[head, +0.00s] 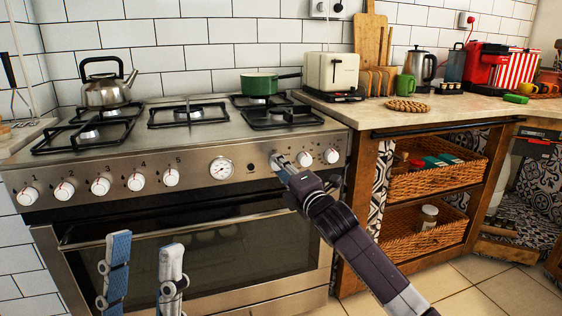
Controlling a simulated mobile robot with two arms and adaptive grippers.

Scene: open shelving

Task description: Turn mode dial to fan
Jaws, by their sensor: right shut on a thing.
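The steel stove (150,195) has a front panel with a row of white dials and a round gauge (221,168). My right gripper (280,164) reaches up from the lower right and is shut on the dial just right of the gauge. Its fingers hide most of that dial, so its pointer and markings cannot be read. Two more white dials (305,159) sit to the right of it, clear of the gripper. My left gripper (144,240) is at the bottom left, in front of the oven door. Its two fingers point up, wide apart, with nothing between them.
The oven handle (235,213) runs across the door below the panel. A kettle (107,84) and a green pan (260,84) stand on the hob.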

